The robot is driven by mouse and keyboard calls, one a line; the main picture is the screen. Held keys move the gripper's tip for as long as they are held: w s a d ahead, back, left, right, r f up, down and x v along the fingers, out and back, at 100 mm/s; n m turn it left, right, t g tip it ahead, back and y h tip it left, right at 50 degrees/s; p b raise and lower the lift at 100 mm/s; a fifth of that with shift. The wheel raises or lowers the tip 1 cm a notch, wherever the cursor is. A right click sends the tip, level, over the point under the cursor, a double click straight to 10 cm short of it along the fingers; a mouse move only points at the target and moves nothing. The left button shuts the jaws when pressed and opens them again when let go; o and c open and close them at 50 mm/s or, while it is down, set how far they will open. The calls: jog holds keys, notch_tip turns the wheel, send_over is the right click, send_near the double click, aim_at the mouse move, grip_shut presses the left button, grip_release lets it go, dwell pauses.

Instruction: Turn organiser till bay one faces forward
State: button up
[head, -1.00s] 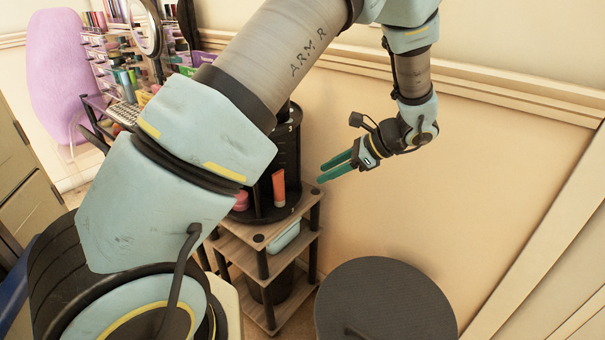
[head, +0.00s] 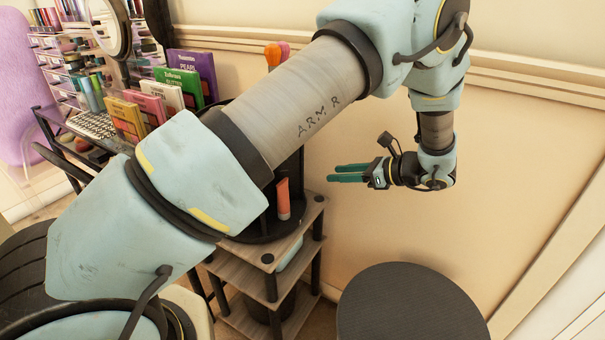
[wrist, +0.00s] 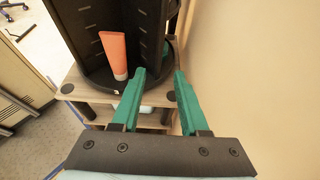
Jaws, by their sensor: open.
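The organiser (head: 297,190) is a tall black round unit with slotted walls and a round base, on a small wooden shelf stand (head: 240,260). My arm hides most of it in the head view. It fills the upper left in the wrist view (wrist: 90,30). An orange tube (head: 283,199) stands in the bay facing the wrist camera (wrist: 113,55). A small pale mark on the base rim below the tube is too small to read. My gripper (head: 333,173) has two green fingers, open and empty, right of the organiser and apart from it in the head view.
A wall (head: 400,140) runs close along the right. A dark round stool top (head: 410,305) stands in front of it. A pale blue item lies on the stand's lower shelf.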

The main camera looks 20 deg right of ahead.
jog(key=x, duration=1)
jog(key=shift+c, duration=0.2)
grip_shut()
dwell(1.0)
